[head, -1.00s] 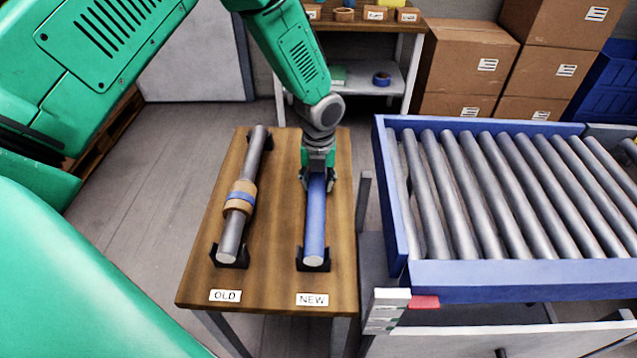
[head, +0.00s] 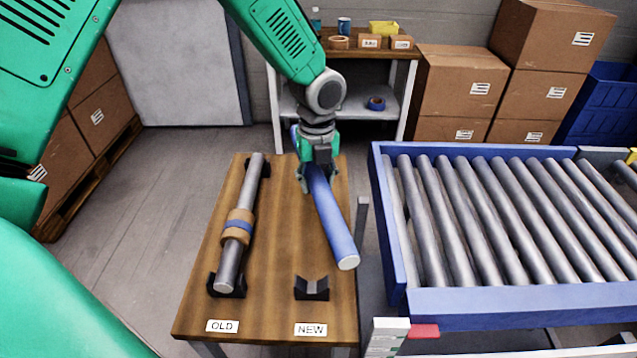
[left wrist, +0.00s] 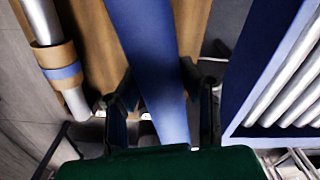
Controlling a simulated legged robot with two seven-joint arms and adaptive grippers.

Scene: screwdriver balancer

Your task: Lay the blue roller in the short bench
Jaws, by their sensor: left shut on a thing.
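The blue roller (head: 334,226) is held in my left gripper (head: 319,180), above the wooden table. It is slanted in the head view, with its pale near end toward the lower right. In the left wrist view the roller (left wrist: 150,62) runs between the two fingers of my left gripper (left wrist: 163,108). The NEW cradle (head: 312,289) under its near end is empty; the far cradle is hidden. A roller conveyor with a blue frame (head: 395,245) stands to the right. No label shows which piece is the short bench. My right gripper is out of view.
A grey roller with a tan and blue band (head: 238,228) lies in the cradles marked OLD on the table (head: 270,300). A thin grey post (head: 361,225) stands between table and conveyor. A shelf (head: 350,100) and cardboard boxes (head: 460,82) stand behind.

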